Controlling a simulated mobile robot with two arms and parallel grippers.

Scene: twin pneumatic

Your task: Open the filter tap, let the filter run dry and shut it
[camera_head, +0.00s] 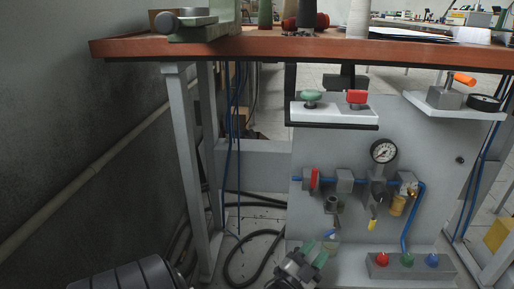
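The grey pneumatic panel (345,150) stands under the workbench with a row of air-line parts across it. A dark filter-like body (332,203) hangs at the left of the row. A small yellow part (372,224) hangs in the middle, and an amber bowl (397,206) hangs at the right. I cannot tell which of these carries the filter tap, or any liquid level. My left gripper (318,243) is low in front of the panel, below the dark body. A pale translucent piece shows at its fingertips; I cannot tell whether it is gripped. My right gripper is out of view.
A round gauge (383,151) and a red-handled valve (314,181) are on the panel. A blue hose (417,220) drops to a block (385,266) with red, green and blue knobs. The wooden bench top (300,44) overhangs above. Black hoses (250,262) lie on the floor.

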